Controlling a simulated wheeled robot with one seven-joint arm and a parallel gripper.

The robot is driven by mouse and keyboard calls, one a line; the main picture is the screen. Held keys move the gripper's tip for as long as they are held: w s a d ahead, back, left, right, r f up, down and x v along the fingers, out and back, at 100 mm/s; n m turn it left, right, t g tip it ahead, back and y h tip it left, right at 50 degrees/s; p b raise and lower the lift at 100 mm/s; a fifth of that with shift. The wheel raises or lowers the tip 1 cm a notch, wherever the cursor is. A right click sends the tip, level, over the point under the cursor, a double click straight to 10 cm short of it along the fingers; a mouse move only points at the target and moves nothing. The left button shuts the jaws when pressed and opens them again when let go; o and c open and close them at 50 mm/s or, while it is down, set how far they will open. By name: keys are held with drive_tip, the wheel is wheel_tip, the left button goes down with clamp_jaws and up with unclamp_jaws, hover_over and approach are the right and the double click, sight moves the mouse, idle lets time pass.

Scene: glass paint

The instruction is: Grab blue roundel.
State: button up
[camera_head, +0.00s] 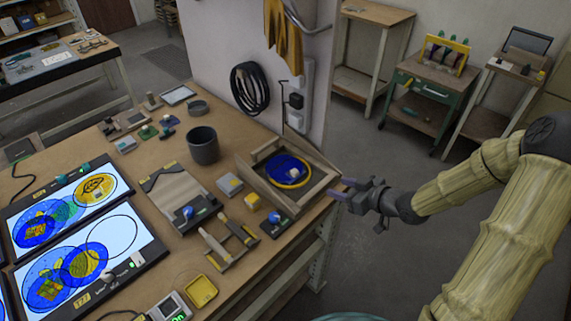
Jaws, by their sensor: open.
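A blue roundel (279,165) lies in a shallow wooden tray (257,187) at the right end of the workbench. A yellow ring and a small pale piece show at its front side. My gripper (338,189) is open and empty, just right of the tray near the bench edge. It is apart from the roundel and points left toward it. Other blue round pieces (45,290) lie on the two lit panels (125,226) at the left.
Small blue-knobbed tools (274,220), wooden-handled tools (215,244) and a yellow dish (201,291) lie in front and left. A wall with a hanging black cable coil (250,88) rises behind. Open floor lies right of the bench.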

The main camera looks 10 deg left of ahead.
drive_tip(key=shift+a+r+y, duration=0.25)
drive_tip(key=shift+r+y, duration=0.15)
drive_tip(key=shift+r, duration=0.05)
drive_tip(key=p, duration=0.2)
approach(296, 171)
drive_tip(key=x, duration=0.3)
drive_tip(key=shift+a+f, duration=0.1)
drive_tip(key=shift+a, duration=0.3)
drive_tip(key=shift+p+x, duration=0.8)
drive_tip(key=shift+x, duration=1.9)
drive_tip(key=shift+d, duration=0.15)
